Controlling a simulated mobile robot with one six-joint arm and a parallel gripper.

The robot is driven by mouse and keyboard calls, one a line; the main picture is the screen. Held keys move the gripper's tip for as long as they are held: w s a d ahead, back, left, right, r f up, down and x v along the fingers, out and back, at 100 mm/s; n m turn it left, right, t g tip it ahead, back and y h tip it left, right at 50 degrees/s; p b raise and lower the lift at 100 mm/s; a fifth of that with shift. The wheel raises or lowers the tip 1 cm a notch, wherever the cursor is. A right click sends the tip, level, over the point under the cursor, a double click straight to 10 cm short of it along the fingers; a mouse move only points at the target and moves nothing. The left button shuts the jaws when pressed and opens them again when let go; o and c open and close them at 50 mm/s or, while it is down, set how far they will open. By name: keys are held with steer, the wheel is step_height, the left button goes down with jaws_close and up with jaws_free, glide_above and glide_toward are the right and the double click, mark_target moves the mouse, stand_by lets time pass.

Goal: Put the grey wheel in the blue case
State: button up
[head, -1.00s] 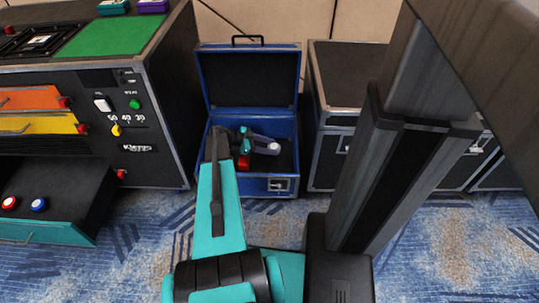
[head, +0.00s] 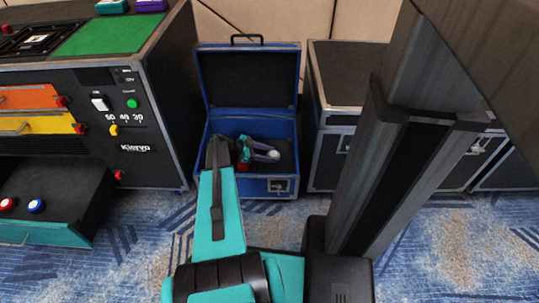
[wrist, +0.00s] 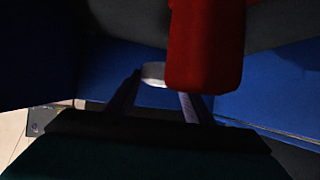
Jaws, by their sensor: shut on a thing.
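The blue case (head: 205,90) stands open against the wall in the head view, its lid up and its inside dark. My gripper (head: 268,153) is inside the case's opening, shut on the grey wheel (head: 274,156), a small pale round thing at its fingertips. In the wrist view my gripper (wrist: 158,88) has the pale rim of the grey wheel (wrist: 153,73) between its fingers. Blue case walls (wrist: 270,85) surround it there. Part of the wheel is hidden behind a red thing (wrist: 205,50). I cannot tell whether the wheel touches the case floor.
A black console (head: 155,110) with coloured drawers stands left of the case. Its lowest teal drawer (head: 45,232) is pulled out, with red and blue buttons. A black flight case (head: 345,75) stands close on the right. Patterned carpet (head: 130,240) lies in front.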

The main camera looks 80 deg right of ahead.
steer(key=shift+f+b, duration=0.6)
steer(key=shift+b, duration=0.1)
steer(key=o, duration=1.1)
steer(key=shift+o, duration=0.2)
steer(key=shift+r, duration=0.15)
steer(key=shift+r+p, duration=0.55)
steer(key=shift+p, duration=0.3)
steer(key=p+v, duration=0.3)
steer(key=v, duration=0.9)
steer(key=shift+f, duration=0.1)
steer(key=shift+s, duration=0.2)
